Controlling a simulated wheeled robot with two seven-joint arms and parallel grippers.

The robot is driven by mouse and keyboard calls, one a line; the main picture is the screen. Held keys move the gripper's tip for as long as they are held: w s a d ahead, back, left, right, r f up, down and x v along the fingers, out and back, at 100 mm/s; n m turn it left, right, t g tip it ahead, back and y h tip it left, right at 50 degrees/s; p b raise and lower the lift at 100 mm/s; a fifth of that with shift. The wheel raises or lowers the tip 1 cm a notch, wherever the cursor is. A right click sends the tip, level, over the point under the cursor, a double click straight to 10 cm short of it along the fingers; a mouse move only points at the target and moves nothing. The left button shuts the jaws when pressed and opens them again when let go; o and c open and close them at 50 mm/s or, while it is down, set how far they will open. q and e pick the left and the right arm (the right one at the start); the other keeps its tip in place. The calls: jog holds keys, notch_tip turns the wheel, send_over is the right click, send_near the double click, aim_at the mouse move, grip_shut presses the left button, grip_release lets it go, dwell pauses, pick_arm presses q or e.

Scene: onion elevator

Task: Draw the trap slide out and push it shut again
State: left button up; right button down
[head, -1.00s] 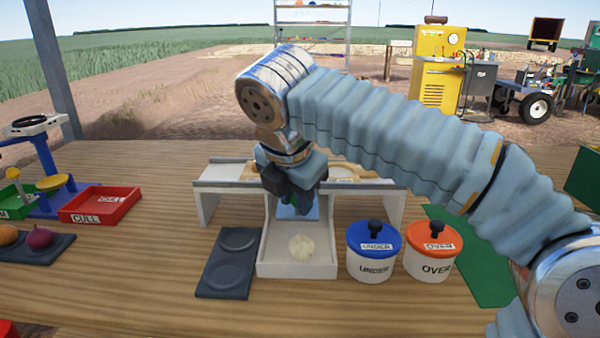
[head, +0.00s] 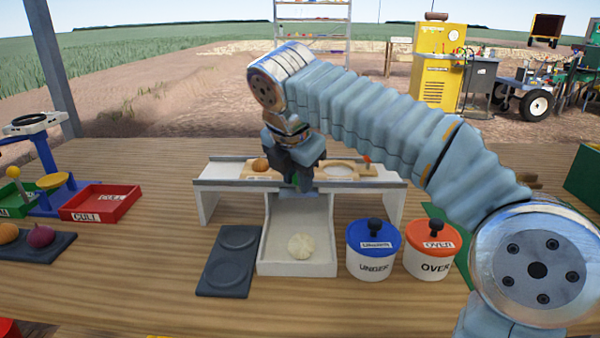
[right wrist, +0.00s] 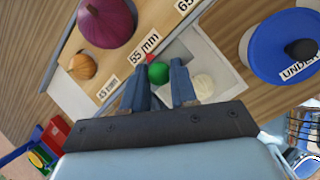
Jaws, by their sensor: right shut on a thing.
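My right gripper (head: 303,187) is at the front edge of the white stand (head: 390,200), above the back of the white chute tray (head: 330,225). In the right wrist view, the gripper (right wrist: 158,80) is shut on a green knob (right wrist: 158,72), with a small red part just beyond it. The slide's plate does not show now; the arm and stand hide that spot. A white onion (head: 300,246) lies in the front of the tray; it also shows in the right wrist view (right wrist: 203,86). My left gripper is not in view.
A wooden gauge board (head: 365,171) with size labels lies on the stand, bearing a yellow onion (head: 260,165) and a purple onion (right wrist: 107,22). Blue-lidded UNDER (head: 373,265) and orange-lidded OVER (head: 429,263) pots stand right of the tray. A dark two-hollow plate (head: 228,268) lies left.

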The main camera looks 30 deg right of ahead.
jog(key=c, duration=0.8)
grip_release()
jog(key=shift+r, duration=0.1)
jog(key=shift+r, duration=2.9)
